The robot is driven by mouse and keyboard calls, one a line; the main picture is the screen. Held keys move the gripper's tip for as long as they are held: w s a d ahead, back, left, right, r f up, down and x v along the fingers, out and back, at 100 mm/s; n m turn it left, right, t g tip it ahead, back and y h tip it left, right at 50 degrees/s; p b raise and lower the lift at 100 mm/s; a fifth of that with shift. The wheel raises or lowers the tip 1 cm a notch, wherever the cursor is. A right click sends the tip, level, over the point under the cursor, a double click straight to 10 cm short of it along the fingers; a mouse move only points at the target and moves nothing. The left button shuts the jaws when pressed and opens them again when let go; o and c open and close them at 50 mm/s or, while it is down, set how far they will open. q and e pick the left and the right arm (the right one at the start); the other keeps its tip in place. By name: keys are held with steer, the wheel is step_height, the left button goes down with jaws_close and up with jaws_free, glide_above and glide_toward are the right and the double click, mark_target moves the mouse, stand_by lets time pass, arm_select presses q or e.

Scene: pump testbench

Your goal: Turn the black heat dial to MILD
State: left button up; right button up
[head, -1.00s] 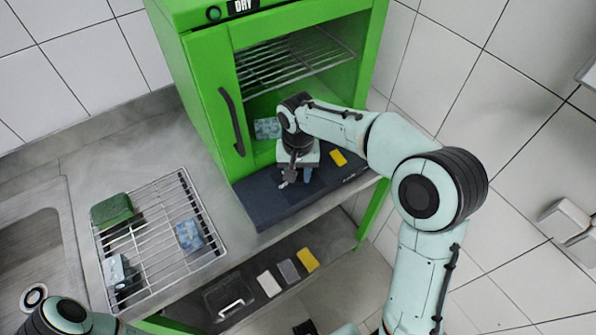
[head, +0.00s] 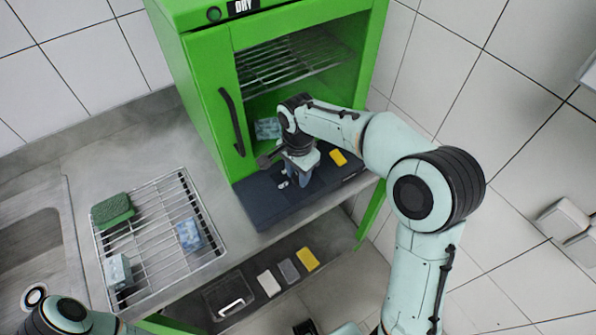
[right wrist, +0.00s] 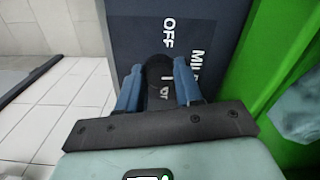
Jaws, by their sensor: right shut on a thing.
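The black heat dial (right wrist: 157,70) is in the right wrist view, between the two blue fingers of my right gripper (right wrist: 159,82). The fingers are closed on its sides. In the head view my right gripper (head: 300,180) is at the dark front panel (head: 262,208) below the green cabinet's opening and hides the dial. The panel carries the white words OFF (right wrist: 168,33) and MILD (right wrist: 196,65), the latter partly covered by a finger. A short white mark shows between the fingers; I cannot tell for sure where the dial points. My left gripper is outside the view.
The green cabinet (head: 205,100) stands open, with a wire shelf, a blue sponge (head: 267,128) and a yellow sponge (head: 338,157) inside or at its front. A wire rack (head: 160,255) with several sponges lies left. Several sponges sit on the lower shelf.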

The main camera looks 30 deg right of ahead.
steer(key=shift+m, duration=0.3)
steer(key=o, duration=1)
steer(key=shift+o, duration=0.2)
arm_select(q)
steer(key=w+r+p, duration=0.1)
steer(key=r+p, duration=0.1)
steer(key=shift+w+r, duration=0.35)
arm_select(e)
step_height(320, 180, up, 14)
steer(key=shift+f, duration=0.25)
